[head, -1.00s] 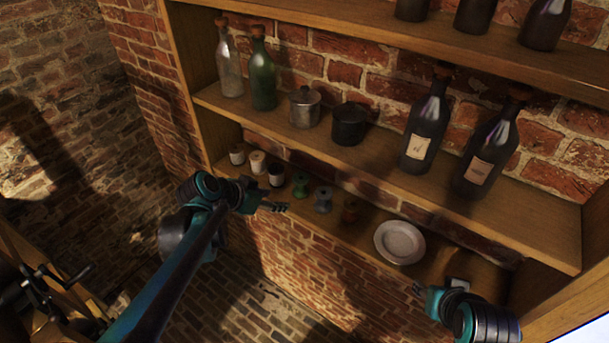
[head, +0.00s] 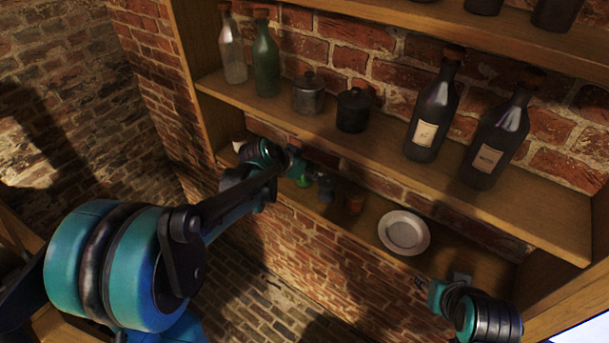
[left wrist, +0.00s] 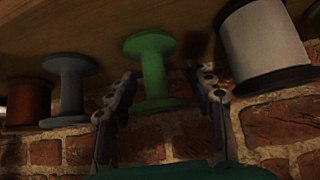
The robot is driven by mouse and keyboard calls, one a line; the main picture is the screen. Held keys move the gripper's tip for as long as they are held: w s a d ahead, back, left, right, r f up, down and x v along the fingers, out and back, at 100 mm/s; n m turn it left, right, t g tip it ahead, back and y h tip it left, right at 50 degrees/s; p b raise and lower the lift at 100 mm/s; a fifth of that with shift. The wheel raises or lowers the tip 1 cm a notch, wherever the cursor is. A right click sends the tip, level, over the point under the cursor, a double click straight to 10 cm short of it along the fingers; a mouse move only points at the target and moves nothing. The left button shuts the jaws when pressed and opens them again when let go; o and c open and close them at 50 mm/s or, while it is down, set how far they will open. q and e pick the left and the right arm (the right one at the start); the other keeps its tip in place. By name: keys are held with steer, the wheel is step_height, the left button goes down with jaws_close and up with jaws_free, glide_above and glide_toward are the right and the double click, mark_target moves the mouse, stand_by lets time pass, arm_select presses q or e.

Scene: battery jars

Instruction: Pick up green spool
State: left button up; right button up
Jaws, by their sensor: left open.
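The green spool (head: 303,181) stands on the lower shelf and is partly hidden by my left gripper (head: 308,166) in the head view. In the left wrist view the picture is turned over, and the green spool (left wrist: 152,68) shows between the two open fingers of my left gripper (left wrist: 161,77). I cannot tell whether the fingers touch it. My right gripper (head: 421,284) is by the shelf's front edge at the lower right, too small to tell if it is open.
A grey spool (left wrist: 70,88) and a brown spool (left wrist: 28,102) stand on one side of the green spool, a white spool (left wrist: 262,45) on the other. A plate (head: 404,232) lies farther right. The upper shelf (head: 385,150) with pots and bottles is overhead.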

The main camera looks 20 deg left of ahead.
arm_select(q)
steer(key=shift+c, duration=0.2)
steer(key=c, duration=0.8)
